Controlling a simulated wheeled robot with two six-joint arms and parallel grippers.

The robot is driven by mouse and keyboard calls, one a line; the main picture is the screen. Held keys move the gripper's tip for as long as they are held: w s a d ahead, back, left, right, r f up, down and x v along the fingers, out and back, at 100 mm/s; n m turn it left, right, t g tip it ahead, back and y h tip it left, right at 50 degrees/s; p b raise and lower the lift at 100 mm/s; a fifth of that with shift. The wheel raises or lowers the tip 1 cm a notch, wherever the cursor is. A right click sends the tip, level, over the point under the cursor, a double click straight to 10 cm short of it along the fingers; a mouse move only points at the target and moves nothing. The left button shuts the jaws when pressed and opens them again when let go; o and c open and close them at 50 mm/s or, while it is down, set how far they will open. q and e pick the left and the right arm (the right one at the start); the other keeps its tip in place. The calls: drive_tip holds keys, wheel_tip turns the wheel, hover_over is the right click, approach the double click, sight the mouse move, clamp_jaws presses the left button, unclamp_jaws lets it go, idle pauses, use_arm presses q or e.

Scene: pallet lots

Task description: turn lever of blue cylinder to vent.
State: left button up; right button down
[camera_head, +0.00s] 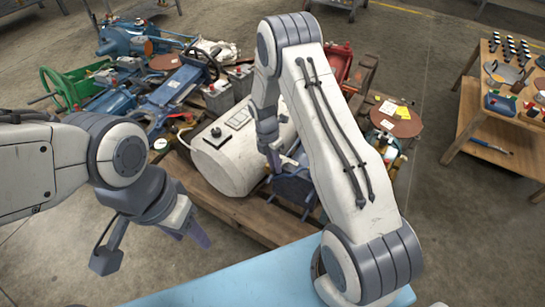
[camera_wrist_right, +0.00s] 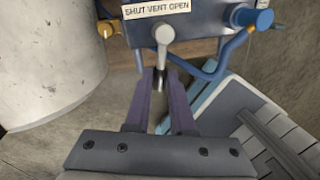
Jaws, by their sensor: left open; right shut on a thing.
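The blue cylinder (camera_wrist_right: 205,35) fills the top of the right wrist view; in the head view a dark blue body (camera_head: 295,188) shows beside the big white drum, partly hidden by my right arm. A label reading SHUT VENT OPEN (camera_wrist_right: 156,9) is on its face. Below it, a grey lever (camera_wrist_right: 163,50) with a round head hangs roughly straight down, its far end dark. My right gripper (camera_wrist_right: 161,78) is shut on the lever's lower end, a finger on either side. My left gripper (camera_head: 152,250) is open and empty, low at the left, apart from the cylinder.
A white drum (camera_head: 235,155) stands on a wooden pallet (camera_head: 225,205) next to the cylinder. Blue pipes (camera_wrist_right: 215,70) run close to the right finger. Machines, including a green handwheel frame (camera_head: 65,88), crowd the pallet's back. A wooden table (camera_head: 470,115) stands at the right.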

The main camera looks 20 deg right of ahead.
drive_tip(key=shift+s+d+n+p, duration=0.15)
drive_tip(key=shift+s+n+p, duration=0.35)
drive_tip(key=shift+n+p, duration=0.45)
drive_tip(key=c, duration=0.8)
unclamp_jaws()
drive_tip(key=shift+o, duration=0.2)
drive_tip(key=shift+r, duration=0.1)
drive_tip(key=p+v, duration=0.3)
drive_tip(key=v, duration=0.7)
drive_tip(key=shift+a+r, duration=0.15)
drive_tip(key=shift+a, duration=0.05)
drive_tip(key=shift+s, duration=0.1)
